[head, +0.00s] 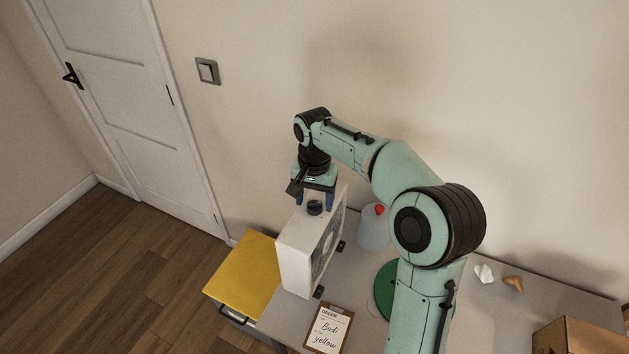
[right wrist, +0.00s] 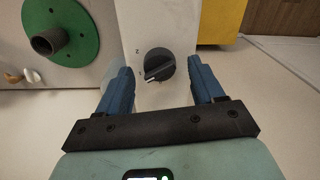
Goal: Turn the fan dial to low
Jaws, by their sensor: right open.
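The fan (head: 295,260) is a white box with a round grille on its side, standing on the grey table. Its black dial (head: 314,208) is on the top face; it also shows in the right wrist view (right wrist: 159,64). My right gripper (head: 315,198) is open, pointing down over the dial. In the right wrist view its blue fingers stand on either side of the dial with gaps, apart from it. My left gripper is not in view.
A yellow-topped cabinet (head: 245,272) stands left of the fan. On the table are an order clipboard (head: 328,330), a green disc (head: 384,290), a grey-blue object with a red top (head: 373,231), small white and brown pieces (head: 513,284), and a cardboard box (head: 575,338).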

